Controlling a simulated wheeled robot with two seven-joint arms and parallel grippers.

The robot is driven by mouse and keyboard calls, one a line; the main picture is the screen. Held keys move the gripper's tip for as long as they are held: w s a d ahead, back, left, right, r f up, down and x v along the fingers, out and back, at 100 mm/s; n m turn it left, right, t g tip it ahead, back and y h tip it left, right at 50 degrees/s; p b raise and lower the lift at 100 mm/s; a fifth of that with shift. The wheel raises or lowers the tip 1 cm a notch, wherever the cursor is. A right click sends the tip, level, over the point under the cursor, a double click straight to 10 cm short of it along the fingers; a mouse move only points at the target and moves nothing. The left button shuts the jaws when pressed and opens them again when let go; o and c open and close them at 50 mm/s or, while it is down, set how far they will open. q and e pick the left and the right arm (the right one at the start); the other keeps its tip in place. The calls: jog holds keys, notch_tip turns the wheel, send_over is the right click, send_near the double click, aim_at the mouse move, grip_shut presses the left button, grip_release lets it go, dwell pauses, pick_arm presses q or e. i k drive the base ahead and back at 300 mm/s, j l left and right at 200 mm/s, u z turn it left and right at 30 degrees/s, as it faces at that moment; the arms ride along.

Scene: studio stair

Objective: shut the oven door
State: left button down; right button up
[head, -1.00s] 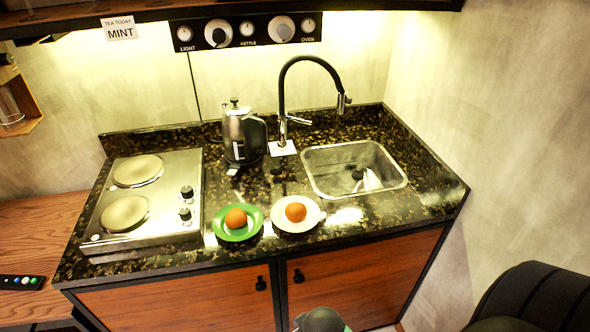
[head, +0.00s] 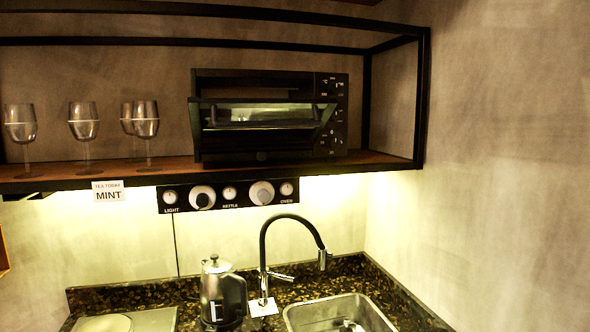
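The black oven (head: 333,140) stands on the wooden shelf above the counter in the head view, with its control panel on the right side. Its oven door (head: 262,142) is partly open. The door leans outward at its top edge, which looks wider than the bottom, and a dark gap shows above it. The door has a pale glass pane and a bar handle. Neither of my grippers is in view.
Several wine glasses (head: 84,122) stand on the shelf (head: 385,160) left of the oven. A black frame post (head: 421,100) bounds the shelf at right. Below are a knob panel (head: 245,194), a kettle (head: 222,292), a black tap (head: 264,245) and a sink (head: 300,318).

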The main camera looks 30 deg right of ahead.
aim_at(194, 104)
jog(key=j+z, duration=0.15)
jog(key=z, duration=0.25)
jog(key=k+j+z, duration=0.1)
jog(key=z, duration=0.25)
jog(key=k+j+z, duration=0.1)
jog(key=z, duration=0.3)
jog(key=k+z, duration=0.1)
jog(key=z, duration=0.25)
jog(key=k+j, duration=0.15)
